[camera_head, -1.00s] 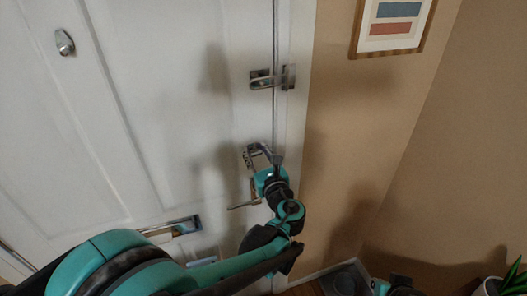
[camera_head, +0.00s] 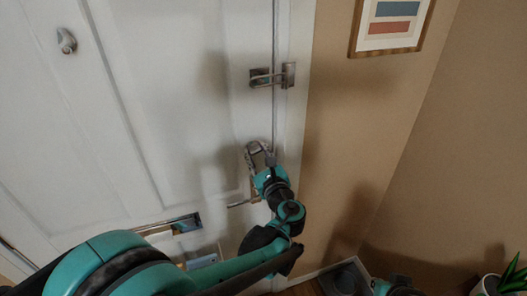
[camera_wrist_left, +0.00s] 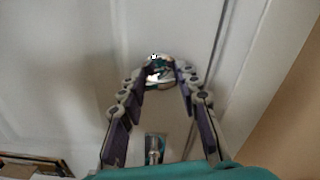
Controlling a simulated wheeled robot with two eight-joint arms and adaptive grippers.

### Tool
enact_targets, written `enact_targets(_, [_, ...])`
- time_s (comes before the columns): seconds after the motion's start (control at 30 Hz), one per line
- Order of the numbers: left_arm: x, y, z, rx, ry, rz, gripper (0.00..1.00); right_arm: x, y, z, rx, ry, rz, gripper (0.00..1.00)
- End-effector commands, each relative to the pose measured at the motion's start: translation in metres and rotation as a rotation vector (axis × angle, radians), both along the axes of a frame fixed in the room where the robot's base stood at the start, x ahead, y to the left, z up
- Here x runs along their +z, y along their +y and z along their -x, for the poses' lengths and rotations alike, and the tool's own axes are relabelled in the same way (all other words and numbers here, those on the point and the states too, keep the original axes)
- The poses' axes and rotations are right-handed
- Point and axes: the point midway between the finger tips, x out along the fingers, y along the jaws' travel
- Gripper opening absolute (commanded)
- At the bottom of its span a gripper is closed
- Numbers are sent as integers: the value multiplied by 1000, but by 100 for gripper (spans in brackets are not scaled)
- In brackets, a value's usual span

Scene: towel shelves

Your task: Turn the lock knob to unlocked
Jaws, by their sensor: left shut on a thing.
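The lock knob (camera_wrist_left: 158,72) is a shiny metal piece on the white door (camera_head: 170,110), above the lever handle. In the left wrist view it sits between the tips of my left gripper (camera_wrist_left: 161,76). In the head view my left gripper (camera_head: 260,156) is at the door's right edge, shut on the knob and largely covering it. Which way the knob points is too small to tell. The metal lever handle (camera_head: 243,203) is just below the gripper and also shows in the left wrist view (camera_wrist_left: 154,149). My right gripper is not seen.
A metal swing-bar latch (camera_head: 262,78) is above the gripper. A tan wall with a framed picture (camera_head: 392,25) is on the right. A potted plant (camera_head: 492,285) stands at bottom right.

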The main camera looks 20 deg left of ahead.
Motion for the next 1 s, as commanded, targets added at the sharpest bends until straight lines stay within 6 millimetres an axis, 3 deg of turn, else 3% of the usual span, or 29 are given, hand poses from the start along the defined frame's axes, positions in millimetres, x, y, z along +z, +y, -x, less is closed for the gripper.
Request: enact_targets(1.0, [0,1,0,-5,-532,779,4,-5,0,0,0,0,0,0])
